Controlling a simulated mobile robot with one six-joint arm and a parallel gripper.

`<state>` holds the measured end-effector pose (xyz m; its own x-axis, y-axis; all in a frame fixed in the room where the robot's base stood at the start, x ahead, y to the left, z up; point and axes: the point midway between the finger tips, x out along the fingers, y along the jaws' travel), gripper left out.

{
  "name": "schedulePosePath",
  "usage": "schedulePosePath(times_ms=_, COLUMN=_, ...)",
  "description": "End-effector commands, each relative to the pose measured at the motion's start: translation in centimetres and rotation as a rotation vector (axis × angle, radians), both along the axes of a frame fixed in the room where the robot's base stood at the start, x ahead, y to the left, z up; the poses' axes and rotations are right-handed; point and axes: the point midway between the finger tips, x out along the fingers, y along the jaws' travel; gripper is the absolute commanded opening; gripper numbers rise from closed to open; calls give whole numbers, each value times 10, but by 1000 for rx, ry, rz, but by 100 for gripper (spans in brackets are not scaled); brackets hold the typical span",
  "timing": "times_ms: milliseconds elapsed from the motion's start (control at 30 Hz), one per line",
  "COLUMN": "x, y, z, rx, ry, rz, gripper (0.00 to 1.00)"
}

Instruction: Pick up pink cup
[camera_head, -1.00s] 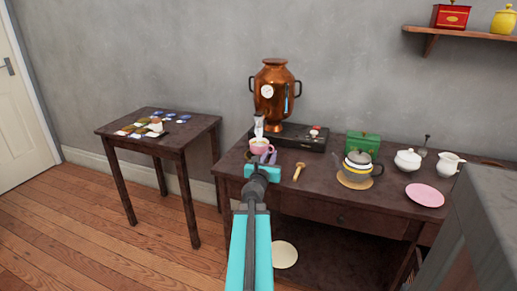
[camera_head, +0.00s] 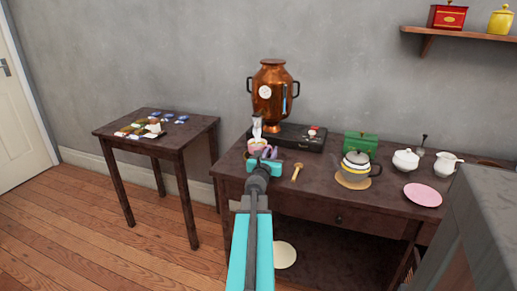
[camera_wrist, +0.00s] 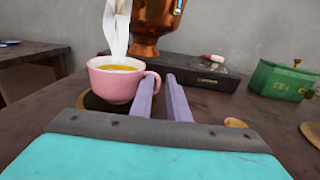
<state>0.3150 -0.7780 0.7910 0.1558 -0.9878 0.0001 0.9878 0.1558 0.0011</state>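The pink cup (camera_head: 255,144) stands at the left part of the dark table, in front of the copper urn. In the wrist view the pink cup (camera_wrist: 112,84) is upright on a dark round base and holds amber liquid. A white wispy shape rises above it. Its handle points right, toward my fingers. My gripper (camera_head: 267,153) is at the cup's right side. In the wrist view its two purple fingers (camera_wrist: 162,82) are apart with a narrow gap, and the handle shows at the left finger's tip, partly hidden. I cannot tell whether they touch it.
The copper urn (camera_head: 271,95) stands on a black base (camera_head: 300,137) behind the cup. A wooden tool (camera_head: 297,171), a teapot (camera_head: 355,164), a green box (camera_head: 361,144) and a pink plate (camera_head: 423,195) are to the right. A small side table (camera_head: 190,137) stands at the left.

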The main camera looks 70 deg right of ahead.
Motion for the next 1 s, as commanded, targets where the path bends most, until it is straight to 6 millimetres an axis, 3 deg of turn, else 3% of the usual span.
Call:
schedulePosePath(times_ms=233, x=1, y=-16, z=0, rx=0, ry=0, rz=0, gripper=15)
schedulePosePath(times_ms=833, x=-3, y=-18, z=0, rx=0, ry=0, rz=-5, gripper=15)
schedulePosePath(times_ms=933, x=-3, y=-18, z=0, rx=0, ry=0, rz=-5, gripper=0)
schedulePosePath(times_ms=1000, x=-4, y=-18, z=0, rx=0, ry=0, rz=-5, gripper=0)
